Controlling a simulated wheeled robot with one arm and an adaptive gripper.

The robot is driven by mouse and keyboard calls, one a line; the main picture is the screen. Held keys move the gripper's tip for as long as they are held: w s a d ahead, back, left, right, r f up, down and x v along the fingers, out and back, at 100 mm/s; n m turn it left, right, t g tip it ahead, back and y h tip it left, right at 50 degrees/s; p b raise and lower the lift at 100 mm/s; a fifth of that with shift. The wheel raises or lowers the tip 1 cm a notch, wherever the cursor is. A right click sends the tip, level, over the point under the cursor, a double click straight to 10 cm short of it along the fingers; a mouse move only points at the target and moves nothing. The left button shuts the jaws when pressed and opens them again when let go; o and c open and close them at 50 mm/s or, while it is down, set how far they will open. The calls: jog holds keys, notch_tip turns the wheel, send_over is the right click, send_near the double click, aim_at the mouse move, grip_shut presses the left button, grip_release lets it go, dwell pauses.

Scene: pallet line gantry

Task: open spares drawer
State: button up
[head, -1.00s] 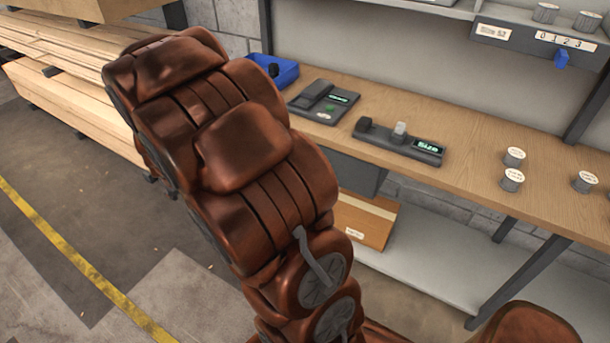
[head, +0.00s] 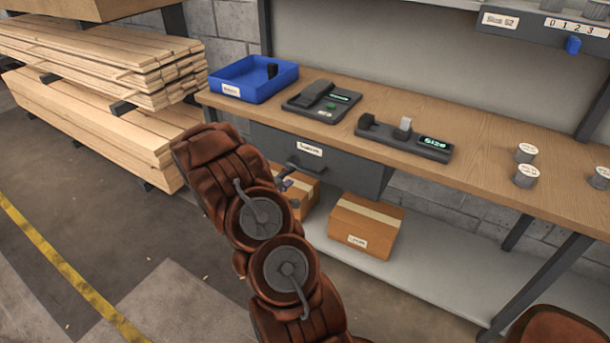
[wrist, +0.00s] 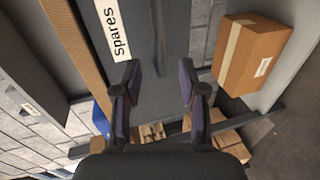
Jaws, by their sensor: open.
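The spares drawer (head: 345,172) is a grey box front under the wooden bench, with a white label reading "spares" (wrist: 112,32). It looks shut. Its dark bar handle (head: 308,172) sits below the label and shows as a narrow bar in the wrist view (wrist: 160,40). My gripper (head: 286,184) is small and partly hidden by my arm in the head view, close in front of the handle. In the wrist view my gripper (wrist: 158,88) is open, its two purple-padded fingers apart, with the handle's near end between or just beyond them. Contact cannot be told.
Cardboard boxes (head: 365,226) stand on the lower shelf (head: 430,255) beneath the drawer. A blue tray (head: 253,80), scale-like devices (head: 405,138) and small canisters (head: 525,152) are on the bench. Lumber stacks (head: 95,120) stand at left. Floor at lower left is clear.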

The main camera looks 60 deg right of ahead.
aim_at(305, 170)
jog(key=shift+g, duration=0.4)
jog(key=shift+s+x, duration=0.25)
jog(key=shift+x, duration=1.2)
jog(key=shift+s+x, duration=0.25)
jog(key=shift+x, duration=1.2)
jog(key=shift+s+x, duration=0.2)
jog(key=shift+x, duration=1.25)
grip_shut()
